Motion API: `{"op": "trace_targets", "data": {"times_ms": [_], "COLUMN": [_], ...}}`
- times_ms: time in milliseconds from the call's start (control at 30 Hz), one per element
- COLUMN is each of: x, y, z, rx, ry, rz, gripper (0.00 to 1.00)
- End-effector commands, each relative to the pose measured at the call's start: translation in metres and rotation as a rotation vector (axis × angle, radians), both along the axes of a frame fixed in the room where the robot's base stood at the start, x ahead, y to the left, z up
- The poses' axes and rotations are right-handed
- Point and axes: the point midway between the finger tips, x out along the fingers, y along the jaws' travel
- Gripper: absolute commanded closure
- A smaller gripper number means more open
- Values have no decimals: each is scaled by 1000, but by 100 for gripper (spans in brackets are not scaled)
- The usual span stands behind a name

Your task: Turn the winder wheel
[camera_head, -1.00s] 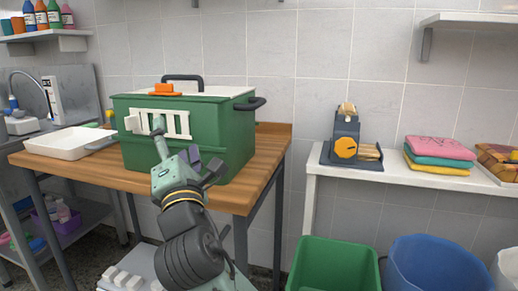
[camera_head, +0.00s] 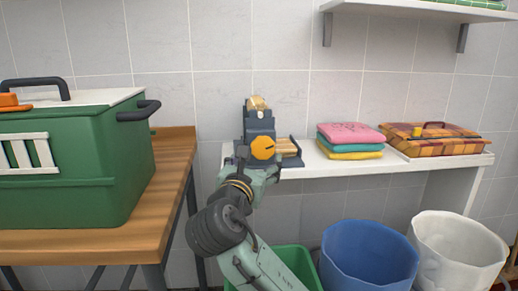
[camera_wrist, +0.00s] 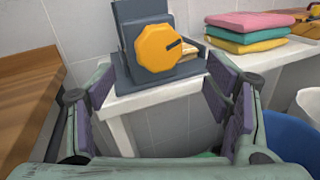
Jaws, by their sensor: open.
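The winder is a dark blue-grey stand (camera_head: 259,124) on the left end of the white shelf. Its wheel is an orange many-sided knob (camera_head: 262,148) with a dark mark towards the right. In the wrist view the wheel (camera_wrist: 158,48) faces me, above and between my fingers. My gripper (camera_wrist: 166,100) is open and empty, with purple pads on both fingers. It is in front of the winder and apart from the wheel. In the head view my gripper (camera_head: 250,170) is just below the wheel, and its fingers are hard to make out.
A white shelf (camera_head: 310,160) holds folded towels (camera_head: 350,141) and a plaid case (camera_head: 430,139) to the right. Green (camera_head: 297,262), blue (camera_head: 368,255) and white (camera_head: 458,250) bins stand below. A green kennel (camera_head: 75,165) sits on a wooden table (camera_head: 172,180) at left.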

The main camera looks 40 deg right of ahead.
Motion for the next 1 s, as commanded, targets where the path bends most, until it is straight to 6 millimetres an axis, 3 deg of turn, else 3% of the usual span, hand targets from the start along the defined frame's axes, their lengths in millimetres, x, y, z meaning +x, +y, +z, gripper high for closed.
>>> {"op": "trace_targets", "data": {"times_ms": [200, 400, 800, 1000], "x": [27, 43, 48, 47], "y": [-33, -51, -56, -56], "z": [1, 1, 0, 0], "rx": [2, 1, 0, 0], "ry": [1, -1, -2, -2], "rz": [-1, 1, 2, 2], "gripper": [29, 29, 29, 43]}}
